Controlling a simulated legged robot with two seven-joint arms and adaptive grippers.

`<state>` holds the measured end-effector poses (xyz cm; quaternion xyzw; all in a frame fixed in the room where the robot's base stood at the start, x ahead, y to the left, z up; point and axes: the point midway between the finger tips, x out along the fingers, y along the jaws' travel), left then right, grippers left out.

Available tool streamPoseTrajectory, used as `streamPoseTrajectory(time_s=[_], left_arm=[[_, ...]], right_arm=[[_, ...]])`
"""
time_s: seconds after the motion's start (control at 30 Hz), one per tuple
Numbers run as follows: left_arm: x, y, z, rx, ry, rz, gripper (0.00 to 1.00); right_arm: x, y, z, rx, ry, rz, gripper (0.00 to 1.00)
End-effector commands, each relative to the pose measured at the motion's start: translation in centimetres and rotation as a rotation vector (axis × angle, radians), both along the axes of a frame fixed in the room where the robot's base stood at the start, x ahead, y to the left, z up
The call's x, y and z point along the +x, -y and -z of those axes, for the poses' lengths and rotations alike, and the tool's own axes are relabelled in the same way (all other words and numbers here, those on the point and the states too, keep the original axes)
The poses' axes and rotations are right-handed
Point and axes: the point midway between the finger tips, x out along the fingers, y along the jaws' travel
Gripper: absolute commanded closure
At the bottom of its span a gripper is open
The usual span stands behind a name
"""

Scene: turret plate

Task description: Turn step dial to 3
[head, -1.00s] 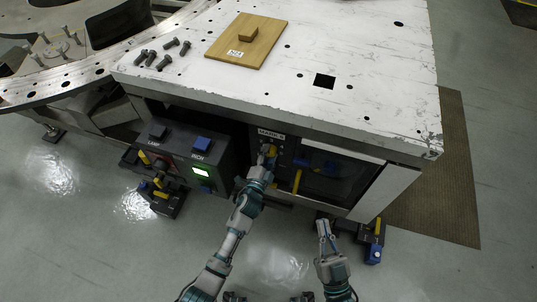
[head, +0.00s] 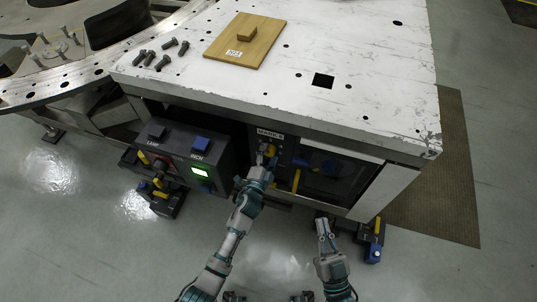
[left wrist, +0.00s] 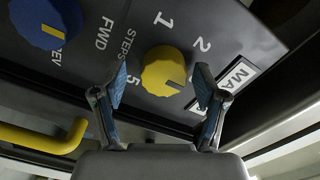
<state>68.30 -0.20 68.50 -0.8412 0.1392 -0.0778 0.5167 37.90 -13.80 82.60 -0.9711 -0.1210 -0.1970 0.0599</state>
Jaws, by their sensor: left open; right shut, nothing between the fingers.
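The yellow step dial (left wrist: 163,72) is on a dark panel marked STEPS, with 1, 2 and 5 readable around it. Its dark pointer line is toward the lower right of the left wrist picture, near my right-hand finger. Any number there is hidden by the finger. My left gripper (left wrist: 162,88) is open, one finger on each side of the dial; I cannot tell whether they touch it. In the head view my left gripper (head: 266,158) is at the panel, partly covering the dial (head: 271,150). My right gripper (head: 325,228) is shut and empty, in front of the cabinet.
A blue dial (left wrist: 45,22) marked FWD and REV sits beside the step dial. A yellow handle (left wrist: 45,138) is below it. A control box (head: 185,155) with a lit green screen stands left of the panel. The white tabletop (head: 350,55) overhangs the panel.

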Motion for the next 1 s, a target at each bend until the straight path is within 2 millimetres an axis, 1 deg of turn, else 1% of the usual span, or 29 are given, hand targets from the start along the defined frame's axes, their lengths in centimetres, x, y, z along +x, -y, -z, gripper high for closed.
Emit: streamPoseTrajectory(time_s=[0.07,0.17,0.27,0.5,0.6,0.7,0.83,1.0], left_arm=[[-0.1,-0.1,0.0,0.001,0.001,0.0,0.28],[-0.8,-0.4,0.0,0.002,0.001,0.0,0.28],[-2.4,-0.9,0.0,0.001,0.001,-0.001,0.28],[-7.6,-2.5,0.1,0.002,-0.002,0.0,0.28],[-9.3,-3.0,0.1,0.001,-0.003,0.0,0.28],[-10.5,-3.4,0.1,0.001,-0.003,0.0,0.28],[-11.2,-3.6,0.1,0.001,-0.002,0.0,0.28],[-11.3,-3.7,0.0,0.002,-0.002,0.0,0.28]], right_arm=[[-0.1,0.0,-0.2,0.001,0.006,-0.001,1.0],[-0.2,0.0,-0.3,0.001,0.006,-0.001,1.0],[-0.2,0.0,-0.2,0.001,0.005,-0.001,1.0],[-0.2,0.0,-0.2,0.001,0.004,-0.001,1.0],[-0.2,0.0,-0.2,0.001,0.004,-0.001,1.0],[-0.2,0.0,-0.2,0.001,0.004,-0.001,1.0],[-0.2,0.0,-0.2,0.0,0.003,-0.001,1.0],[-0.1,0.0,-0.2,0.001,0.003,0.0,1.0]])
